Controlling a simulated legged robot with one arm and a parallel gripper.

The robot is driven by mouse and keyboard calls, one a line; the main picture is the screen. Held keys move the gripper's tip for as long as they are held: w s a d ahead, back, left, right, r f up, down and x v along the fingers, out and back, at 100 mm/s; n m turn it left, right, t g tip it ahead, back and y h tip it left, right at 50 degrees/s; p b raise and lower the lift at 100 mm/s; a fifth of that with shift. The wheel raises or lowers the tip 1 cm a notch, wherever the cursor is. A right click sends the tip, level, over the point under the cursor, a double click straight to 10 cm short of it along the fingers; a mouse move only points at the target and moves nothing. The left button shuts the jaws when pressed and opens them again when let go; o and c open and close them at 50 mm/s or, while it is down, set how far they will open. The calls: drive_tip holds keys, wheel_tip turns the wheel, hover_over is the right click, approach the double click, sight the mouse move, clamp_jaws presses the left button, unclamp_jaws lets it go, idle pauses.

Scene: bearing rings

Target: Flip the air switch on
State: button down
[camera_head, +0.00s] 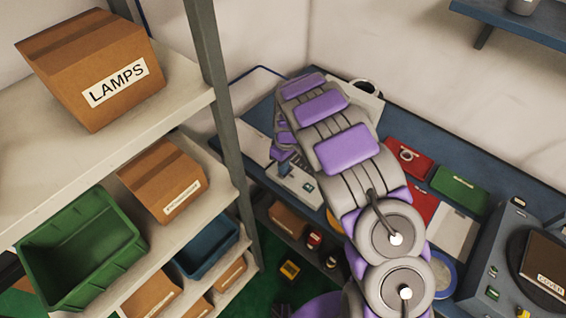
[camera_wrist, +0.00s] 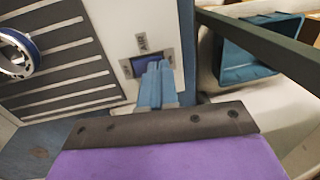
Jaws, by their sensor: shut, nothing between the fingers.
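The air switch (camera_wrist: 148,62) is a dark blue rocker in a grey plate on a pale panel, in the wrist view. In the head view my purple and grey arm reaches over the blue bench (camera_head: 398,143).
A dark grooved panel and a ring (camera_wrist: 16,53) are left of the switch. A blue bin (camera_wrist: 245,60) and a dark post (camera_wrist: 285,62) are at the right. The head view shows a shelf rack with a green bin (camera_head: 80,250) at the left and red and green boxes (camera_head: 460,188) on the bench.

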idle(0.3)
drive_tip(key=shift+s+f, duration=0.1)
drive_tip(key=shift+s, duration=0.05)
drive_tip(key=shift+d, duration=0.1)
drive_tip(key=shift+w+d+p, duration=0.4)
drive_tip(key=shift+w+d, duration=0.05)
drive_tip(key=shift+w, duration=0.3)
drive_tip(key=shift+r, duration=0.2)
